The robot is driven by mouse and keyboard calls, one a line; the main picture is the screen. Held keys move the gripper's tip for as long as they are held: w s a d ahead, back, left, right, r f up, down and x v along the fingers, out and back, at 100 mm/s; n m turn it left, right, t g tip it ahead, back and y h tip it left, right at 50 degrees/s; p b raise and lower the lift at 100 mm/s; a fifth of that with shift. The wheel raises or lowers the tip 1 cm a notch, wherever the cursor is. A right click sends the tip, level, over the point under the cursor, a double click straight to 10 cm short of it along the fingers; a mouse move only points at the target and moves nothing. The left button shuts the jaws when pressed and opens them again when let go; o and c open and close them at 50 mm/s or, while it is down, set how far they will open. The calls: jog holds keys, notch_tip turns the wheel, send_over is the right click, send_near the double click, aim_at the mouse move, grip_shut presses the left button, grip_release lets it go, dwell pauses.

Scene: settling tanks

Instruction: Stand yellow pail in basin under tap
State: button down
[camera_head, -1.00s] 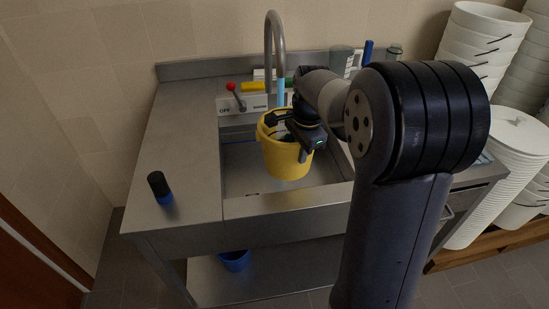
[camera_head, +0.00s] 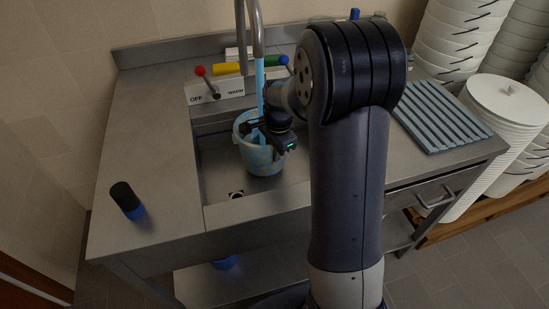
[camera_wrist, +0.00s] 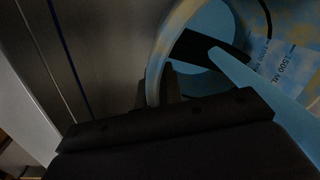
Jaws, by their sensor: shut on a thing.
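The pail (camera_head: 262,158) is in the basin (camera_head: 217,165) below the tap (camera_head: 258,28). It looks upright, pale blue with yellowish patches. A blue stream (camera_head: 260,85) runs from the spout into its mouth. In the wrist view the pail's rim (camera_wrist: 160,62) curves past the jaws, and a "1500 ML" mark shows inside it. My gripper (camera_head: 277,135) is shut on the pail's rim; it also shows in the wrist view (camera_wrist: 172,88). I cannot tell whether the pail's base touches the basin floor.
A lever panel (camera_head: 218,92) with red, yellow, green and blue parts stands behind the basin. A ribbed drainer (camera_head: 440,115) lies at right. Stacked white buckets (camera_head: 500,110) stand beyond it.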

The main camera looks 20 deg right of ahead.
jog(key=shift+f, duration=1.45)
jog(key=shift+f, duration=0.2)
jog(key=c, duration=1.6)
grip_release()
jog(key=shift+o, duration=0.2)
jog(key=shift+r, duration=0.1)
notch_tip(320, 180, up, 12)
jog(key=s, duration=0.1)
jog(key=shift+d, duration=0.15)
jog(key=shift+r, duration=0.1)
